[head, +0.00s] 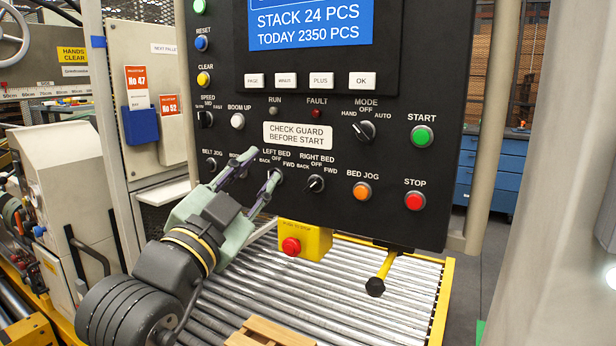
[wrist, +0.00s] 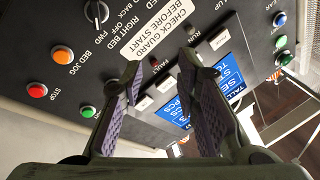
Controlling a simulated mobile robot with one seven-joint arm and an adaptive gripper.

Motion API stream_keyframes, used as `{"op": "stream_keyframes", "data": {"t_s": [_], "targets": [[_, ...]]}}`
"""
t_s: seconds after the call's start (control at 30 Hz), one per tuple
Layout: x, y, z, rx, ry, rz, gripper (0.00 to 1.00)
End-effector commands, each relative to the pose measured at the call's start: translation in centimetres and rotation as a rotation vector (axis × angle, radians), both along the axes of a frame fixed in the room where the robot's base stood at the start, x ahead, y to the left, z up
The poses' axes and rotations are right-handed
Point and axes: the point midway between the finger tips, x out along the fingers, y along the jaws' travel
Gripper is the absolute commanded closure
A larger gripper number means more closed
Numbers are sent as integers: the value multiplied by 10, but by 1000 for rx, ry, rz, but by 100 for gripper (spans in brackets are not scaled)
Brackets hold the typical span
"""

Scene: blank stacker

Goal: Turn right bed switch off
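The right bed switch (head: 315,184) is a small black rotary knob on the dark control panel, labelled BACK, OFF and FWD. Its pale pointer looks slanted towards the FWD side, but it is too small to be sure. The switch also shows at the top left of the wrist view (wrist: 97,12), partly cut off. My gripper (head: 262,166) is open and empty, left of this switch. One fingertip overlaps the left bed switch (head: 277,174) in the head view; contact is unclear. In the wrist view the two purple-padded fingers (wrist: 162,66) stand apart, facing the panel.
The orange bed jog button (head: 361,191) and red stop button (head: 414,201) lie right of the switch. A roller conveyor (head: 345,290) runs underneath.

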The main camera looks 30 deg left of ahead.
Motion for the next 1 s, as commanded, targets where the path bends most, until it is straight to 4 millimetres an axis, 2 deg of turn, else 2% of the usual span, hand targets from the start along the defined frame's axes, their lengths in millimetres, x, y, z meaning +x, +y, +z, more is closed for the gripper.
{"op": "stream_keyframes", "data": {"t_s": [0.1, 0.23, 0.37, 0.8, 1.0], "targets": [[10, -12, -32, 52, 199, -70, 71], [14, -20, -51, 78, 294, -112, 71], [25, -22, -52, 81, 305, -121, 71], [103, -25, -51, 78, 302, -120, 71], [119, -25, -52, 78, 300, -119, 71]]}}
